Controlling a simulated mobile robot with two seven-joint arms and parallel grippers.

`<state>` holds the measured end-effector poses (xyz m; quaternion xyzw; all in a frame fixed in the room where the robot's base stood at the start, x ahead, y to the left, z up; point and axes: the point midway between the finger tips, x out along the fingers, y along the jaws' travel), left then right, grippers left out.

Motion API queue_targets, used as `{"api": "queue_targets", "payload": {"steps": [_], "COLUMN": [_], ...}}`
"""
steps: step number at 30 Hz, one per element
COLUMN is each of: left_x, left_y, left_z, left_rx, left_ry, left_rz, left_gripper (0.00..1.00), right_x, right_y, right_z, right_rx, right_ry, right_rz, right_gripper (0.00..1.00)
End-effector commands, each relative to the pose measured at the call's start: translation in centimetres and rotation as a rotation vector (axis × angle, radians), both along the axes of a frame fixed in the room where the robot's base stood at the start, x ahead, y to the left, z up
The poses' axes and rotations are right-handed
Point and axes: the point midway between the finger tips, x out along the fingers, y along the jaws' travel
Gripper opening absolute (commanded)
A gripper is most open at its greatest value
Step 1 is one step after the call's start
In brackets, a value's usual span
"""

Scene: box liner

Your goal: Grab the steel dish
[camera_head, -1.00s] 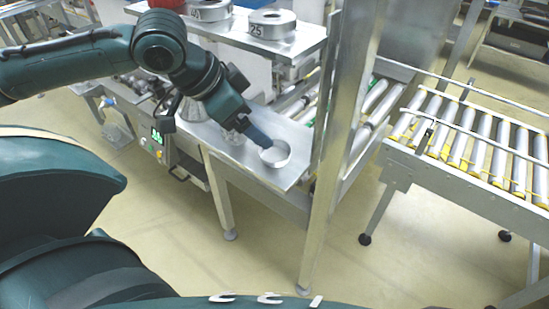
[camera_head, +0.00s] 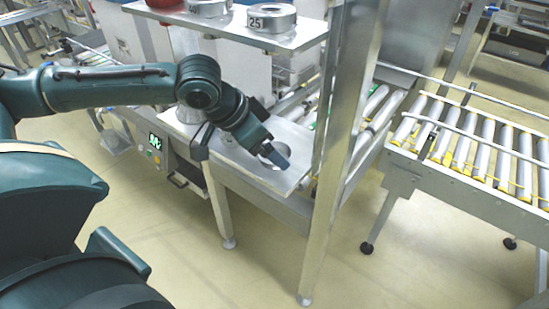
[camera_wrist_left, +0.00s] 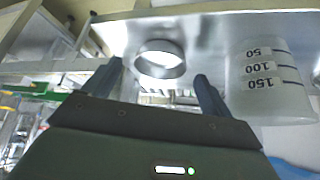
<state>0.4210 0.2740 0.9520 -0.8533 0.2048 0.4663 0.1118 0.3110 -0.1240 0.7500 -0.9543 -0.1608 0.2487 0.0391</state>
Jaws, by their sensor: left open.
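The steel dish (camera_wrist_left: 161,69) is a low, round metal cup on a steel shelf plate (camera_head: 245,170). In the head view, my left gripper (camera_head: 277,154) is over it and hides most of it. In the left wrist view, the dish shows beyond and between the two spread fingertips of my left gripper (camera_wrist_left: 158,75). The gripper is open and nothing is held. I cannot tell how far the fingers are from the rim. My right gripper is not in view.
A clear beaker (camera_wrist_left: 268,88) with printed volume marks stands beside the dish. An upper shelf (camera_head: 240,35) carries steel weights, one marked 25 (camera_head: 271,18). A metal post (camera_head: 340,150) rises right of the plate, with a roller conveyor (camera_head: 480,150) beyond.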

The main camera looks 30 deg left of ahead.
Motion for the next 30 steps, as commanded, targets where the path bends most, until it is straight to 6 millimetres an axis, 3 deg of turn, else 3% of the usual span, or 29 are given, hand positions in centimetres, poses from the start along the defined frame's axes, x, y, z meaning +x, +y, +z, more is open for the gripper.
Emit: {"api": "queue_targets", "payload": {"steps": [4,12,30], "left_x": [0.9,1.0,1.0], "left_y": [-0.4,-0.5,-0.5], "left_z": [-1.6,-1.8,-1.8], "left_rx": [0.001,0.000,0.000], "left_ry": [0.000,-0.001,0.000], "left_rz": [0.001,0.001,0.001], "left_gripper": [0.85,0.85,0.37], "right_x": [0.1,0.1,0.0], "right_y": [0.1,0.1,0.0], "right_z": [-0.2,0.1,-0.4], "right_rx": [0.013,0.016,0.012], "right_ry": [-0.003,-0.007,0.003], "right_rz": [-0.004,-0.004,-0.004], "right_gripper": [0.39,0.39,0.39]}}
